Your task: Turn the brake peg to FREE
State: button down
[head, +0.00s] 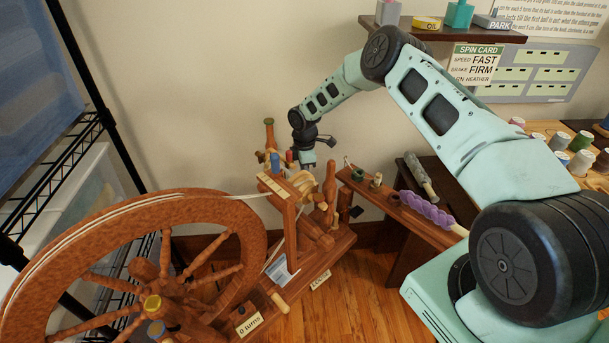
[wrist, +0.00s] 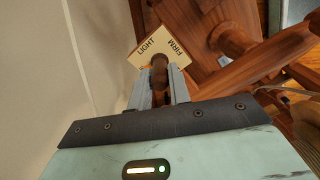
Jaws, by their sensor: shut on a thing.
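The brake peg (wrist: 159,70) is a brown turned wooden peg in the wrist view. It stands in front of a cream plate (wrist: 150,47) lettered LIGHT and FIRM. No FREE mark is readable, and part of the plate is hidden behind the peg and fingers. My gripper (wrist: 161,83) has its two grey fingers closed on the peg, one on each side. In the head view my gripper (head: 307,167) reaches down to the far upper part of the spinning wheel frame, and the peg cannot be made out clearly there.
The large spinning wheel (head: 225,205) fills the left front. Wooden posts and the bobbin (head: 304,183) are close to my gripper. A rack (head: 425,208) with a purple fibre roll stands to the right. A wall card (head: 475,63) reads FAST and FIRM.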

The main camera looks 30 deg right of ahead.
jog(key=shift+n+b, duration=0.45)
jog(key=shift+n, duration=0.95)
jog(key=c, duration=1.3)
grip_release()
notch_tip(320, 180, up, 18)
jog(key=shift+f, duration=0.25)
